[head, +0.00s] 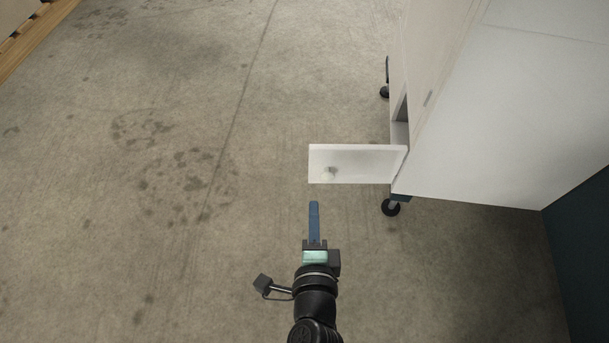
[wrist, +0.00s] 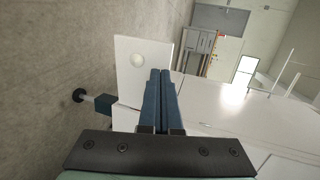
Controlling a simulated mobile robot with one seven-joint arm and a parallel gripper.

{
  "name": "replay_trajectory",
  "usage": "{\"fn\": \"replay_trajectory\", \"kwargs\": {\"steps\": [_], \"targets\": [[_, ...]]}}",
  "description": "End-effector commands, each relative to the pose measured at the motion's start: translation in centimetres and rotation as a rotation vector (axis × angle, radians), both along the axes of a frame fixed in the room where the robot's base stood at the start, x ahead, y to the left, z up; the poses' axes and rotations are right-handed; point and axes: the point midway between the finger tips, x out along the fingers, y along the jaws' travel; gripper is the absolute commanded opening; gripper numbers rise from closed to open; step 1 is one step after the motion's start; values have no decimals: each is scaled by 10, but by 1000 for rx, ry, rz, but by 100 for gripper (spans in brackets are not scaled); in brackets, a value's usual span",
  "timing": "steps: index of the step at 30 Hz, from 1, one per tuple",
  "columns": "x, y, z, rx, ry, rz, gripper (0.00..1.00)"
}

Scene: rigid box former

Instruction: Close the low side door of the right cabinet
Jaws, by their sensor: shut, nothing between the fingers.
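The right cabinet (head: 505,110) is a white box on black casters at the right of the head view. Its low side door (head: 362,164) is a white panel standing open, sticking out to the left from the cabinet's lower side. A round pale knob (head: 329,172) is near the door's free end. My gripper (head: 314,203) has blue fingers, shut and empty, just short of the door's free end in the head view. In the wrist view the door (wrist: 132,85) with its knob (wrist: 137,60) is left of the shut fingers (wrist: 160,72). I cannot tell whether they touch.
A black caster (head: 391,208) sits under the cabinet corner beside the door. Bare concrete floor (head: 180,120) lies open to the left. A dark panel (head: 580,260) stands at the lower right. A wooden edge (head: 35,35) is at the top left.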

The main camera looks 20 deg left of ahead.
Motion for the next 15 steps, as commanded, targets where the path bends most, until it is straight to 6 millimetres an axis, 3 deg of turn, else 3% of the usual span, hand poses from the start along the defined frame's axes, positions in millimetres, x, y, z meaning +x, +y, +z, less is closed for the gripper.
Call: {"fn": "replay_trajectory", "kwargs": {"steps": [1,5,15], "targets": [[-2,0,-9,7,9,-2,0],[2,2,-12,14,15,-5,0],[54,24,-31,11,10,-4,0]]}}
